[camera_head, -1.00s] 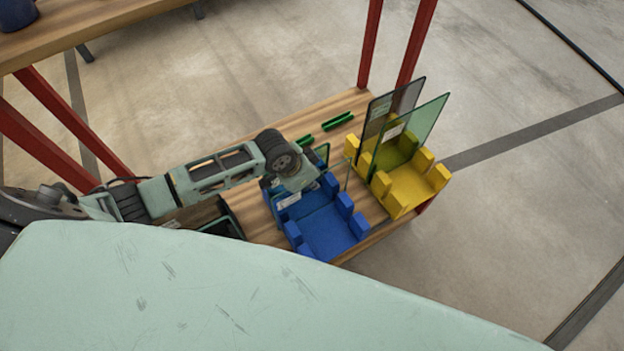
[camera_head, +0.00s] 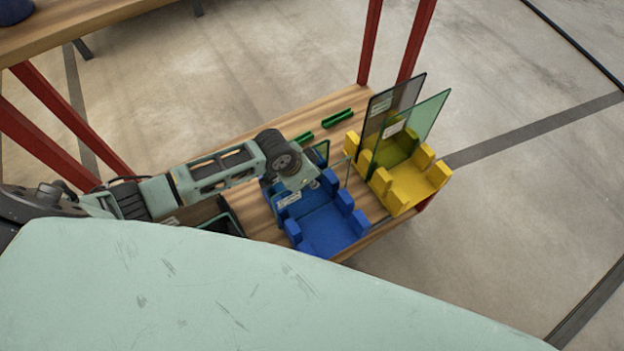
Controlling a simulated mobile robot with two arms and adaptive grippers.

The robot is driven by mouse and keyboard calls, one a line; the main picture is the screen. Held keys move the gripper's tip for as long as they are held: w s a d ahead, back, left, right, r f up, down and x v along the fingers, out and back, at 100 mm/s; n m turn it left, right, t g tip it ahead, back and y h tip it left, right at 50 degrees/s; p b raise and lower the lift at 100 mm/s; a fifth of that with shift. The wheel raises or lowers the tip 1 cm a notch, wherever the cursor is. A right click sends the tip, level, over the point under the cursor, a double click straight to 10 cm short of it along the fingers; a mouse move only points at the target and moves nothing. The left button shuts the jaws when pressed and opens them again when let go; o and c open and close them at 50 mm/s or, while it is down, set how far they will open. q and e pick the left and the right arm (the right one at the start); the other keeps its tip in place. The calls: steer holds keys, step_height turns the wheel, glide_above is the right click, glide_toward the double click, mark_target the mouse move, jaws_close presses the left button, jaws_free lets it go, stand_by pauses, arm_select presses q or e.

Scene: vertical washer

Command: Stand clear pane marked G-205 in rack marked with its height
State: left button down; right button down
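My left gripper (camera_head: 309,180) is over the blue rack (camera_head: 325,225), pointing down at its back part. Its fingers are mostly hidden, so its opening is unclear. A pane (camera_head: 323,152) with a dark green edge shows just behind the gripper, and a thin clear edge (camera_head: 347,174) shows to its right; I cannot tell whether the gripper touches either. A white label (camera_head: 289,199) is by the blue rack's left side. The yellow rack (camera_head: 408,185) holds a grey tinted pane (camera_head: 398,103) and a green tinted pane (camera_head: 428,116), both upright. The mark G-205 is not readable. My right gripper is not in view.
The racks stand on a wooden table (camera_head: 250,126) with red legs. Two green strips (camera_head: 337,116) lie behind the racks. A dark bin (camera_head: 222,220) is left of the blue rack. Another wooden table (camera_head: 85,24) is at the upper left.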

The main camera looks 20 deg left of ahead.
arm_select(q)
steer(key=shift+f, duration=0.35)
steer(key=c, duration=1.9)
jaws_free()
steer(key=shift+o, duration=0.2)
steer(key=shift+s+f, duration=0.1)
steer(key=v, duration=1.2)
steer(key=shift+d, duration=0.1)
step_height(320, 180, up, 10)
steer(key=p, duration=1.1)
